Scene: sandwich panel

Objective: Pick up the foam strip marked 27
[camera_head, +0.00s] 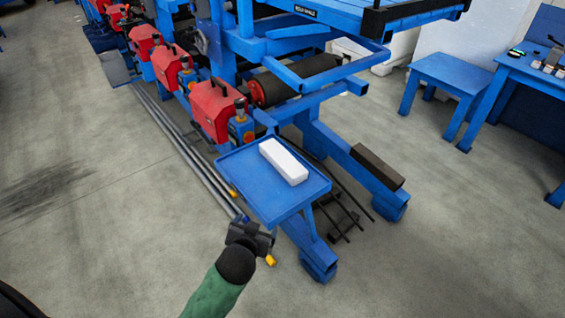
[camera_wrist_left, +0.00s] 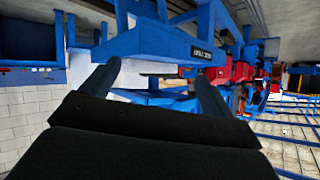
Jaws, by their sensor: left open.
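A white foam block (camera_head: 284,161) lies flat on a small blue tray table (camera_head: 246,180) in the head view. No number can be read on it, so I cannot tell whether it is the strip marked 27. My left gripper (camera_head: 253,233) is open and in front of the tray's near left corner, apart from the block. In the left wrist view its two fingers (camera_wrist_left: 155,85) stand wide apart with nothing between them, and the foam block cannot be made out there. My right gripper is not in view.
The blue machine frame (camera_head: 345,157) with a dark roller and several red boxes (camera_head: 214,110) stands behind the tray. Long grey pipes (camera_head: 180,140) lie to its left. A blue stool (camera_head: 452,72) and a workbench (camera_head: 525,75) stand at right.

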